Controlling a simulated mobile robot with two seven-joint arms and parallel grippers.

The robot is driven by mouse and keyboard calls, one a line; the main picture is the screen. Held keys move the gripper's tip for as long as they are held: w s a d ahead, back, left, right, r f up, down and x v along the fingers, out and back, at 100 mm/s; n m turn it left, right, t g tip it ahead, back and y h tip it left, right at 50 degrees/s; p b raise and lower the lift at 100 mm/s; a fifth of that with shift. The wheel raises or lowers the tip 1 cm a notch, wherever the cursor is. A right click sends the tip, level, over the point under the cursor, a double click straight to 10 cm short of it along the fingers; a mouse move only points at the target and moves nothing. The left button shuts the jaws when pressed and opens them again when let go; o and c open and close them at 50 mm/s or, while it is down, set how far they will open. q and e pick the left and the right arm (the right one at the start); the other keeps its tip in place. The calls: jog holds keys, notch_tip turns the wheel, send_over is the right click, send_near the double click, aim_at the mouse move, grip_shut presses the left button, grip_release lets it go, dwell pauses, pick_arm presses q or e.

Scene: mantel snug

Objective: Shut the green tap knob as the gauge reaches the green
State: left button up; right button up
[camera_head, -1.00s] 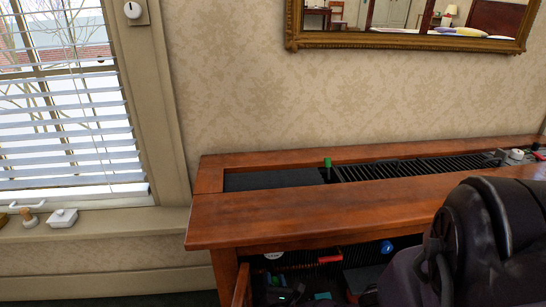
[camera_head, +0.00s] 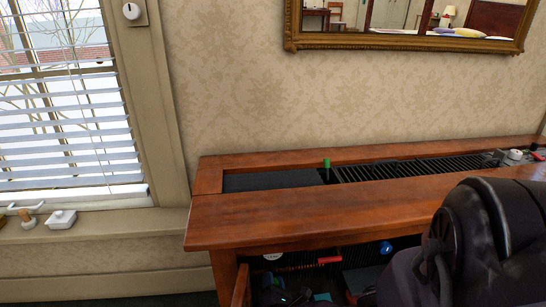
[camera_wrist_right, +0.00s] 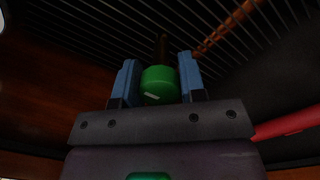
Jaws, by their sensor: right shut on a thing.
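The green tap knob (camera_wrist_right: 160,85) shows in the right wrist view, on a dark brownish stem. My right gripper (camera_wrist_right: 159,72) has its two blue fingers on either side of the knob and is shut on it. In the head view this knob and the fingers are not clear in the dark space under the wooden top. A white round face (camera_head: 272,256), perhaps the gauge, shows just below the top's front edge. Its upper part is hidden and I cannot read it. My left gripper is not in view.
The wooden top (camera_head: 300,212) overhangs the dark space. A red handle (camera_head: 329,261) and a blue knob (camera_head: 386,247) show below it. A small green-topped lever (camera_head: 327,163) stands beside the black slatted grille (camera_head: 425,168). My dark arm covers the lower right.

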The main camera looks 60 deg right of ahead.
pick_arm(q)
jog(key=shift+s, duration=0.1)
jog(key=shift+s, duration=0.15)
pick_arm(e)
jog(key=o, duration=0.9)
jog(key=shift+s+a, duration=0.1)
jog(key=shift+a, duration=0.1)
pick_arm(q)
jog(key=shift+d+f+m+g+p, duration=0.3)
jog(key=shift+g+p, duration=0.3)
jog(key=shift+p, duration=0.5)
pick_arm(e)
jog(key=v, duration=1)
jog(key=shift+s+a+f, duration=0.1)
jog(key=shift+a, duration=0.1)
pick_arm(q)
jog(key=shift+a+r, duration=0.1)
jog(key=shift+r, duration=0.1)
